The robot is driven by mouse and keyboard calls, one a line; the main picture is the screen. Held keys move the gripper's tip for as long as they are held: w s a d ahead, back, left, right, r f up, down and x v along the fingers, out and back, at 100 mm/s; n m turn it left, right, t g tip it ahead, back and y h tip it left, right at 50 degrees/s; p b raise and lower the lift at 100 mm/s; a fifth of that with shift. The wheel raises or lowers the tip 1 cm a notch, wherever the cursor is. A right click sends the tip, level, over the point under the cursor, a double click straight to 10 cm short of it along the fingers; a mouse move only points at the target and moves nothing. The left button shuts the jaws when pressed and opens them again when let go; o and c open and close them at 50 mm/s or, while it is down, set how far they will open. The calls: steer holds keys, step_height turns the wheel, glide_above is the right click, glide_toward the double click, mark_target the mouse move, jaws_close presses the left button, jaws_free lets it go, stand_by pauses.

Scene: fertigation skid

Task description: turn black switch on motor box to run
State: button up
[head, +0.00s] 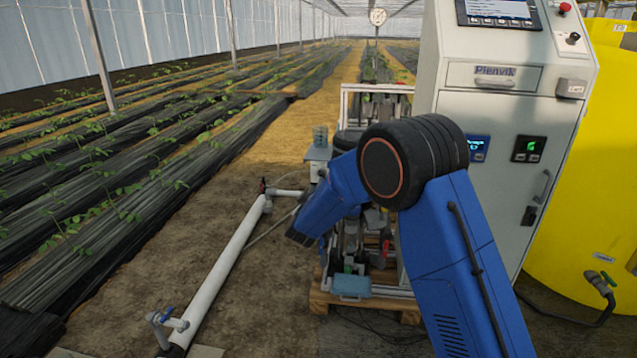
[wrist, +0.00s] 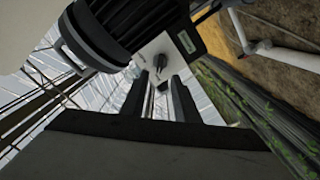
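In the wrist view, the motor box (wrist: 174,50) shows a pale face with a small black switch (wrist: 160,62) standing out from it. The box sits against a dark ribbed motor (wrist: 105,32). My gripper (wrist: 159,84) is open, with its two dark fingers apart and pointing at the box face. The switch appears between and just beyond the fingertips. Nothing is seen held. I cannot tell whether the fingers touch the box, or read the switch's marked position. In the head view, my blue arm hides the gripper and much of the skid.
A tall pale control cabinet (head: 487,115) stands right of my arm, with a yellow tank (head: 590,200) behind it. A white pipe (head: 225,262) runs along the ground at left. The skid sits on a wooden pallet (head: 318,300). Bare soil lies between pipe and skid.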

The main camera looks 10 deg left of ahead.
steer(key=s, duration=0.9)
steer(key=shift+s+a, duration=0.15)
steer(key=shift+s, duration=0.1)
steer(key=s+d+r+m+g+y, duration=0.1)
steer(key=s+d+r+g+y, duration=0.15)
steer(key=d+r, duration=0.6)
steer(key=s+d+r+m+g+y, duration=0.2)
steer(key=s+d+r+g, duration=0.2)
steer(key=s+d, duration=0.65)
steer(key=s+d+f+m+g+h, duration=0.1)
steer(key=s+d+f+m+g, duration=0.1)
steer(key=s+d, duration=0.5)
steer(key=s+d+f+m+g+h, duration=0.1)
steer(key=s+d, duration=0.7)
steer(key=s, duration=0.9)
steer(key=s+d+f+m+g+h, duration=0.2)
steer(key=s+d, duration=0.5)
steer(key=s, duration=0.6)
steer(key=shift+d+f+m+g, duration=0.35)
steer(key=shift+f+m+g, duration=0.05)
steer(key=shift+f+g, duration=0.45)
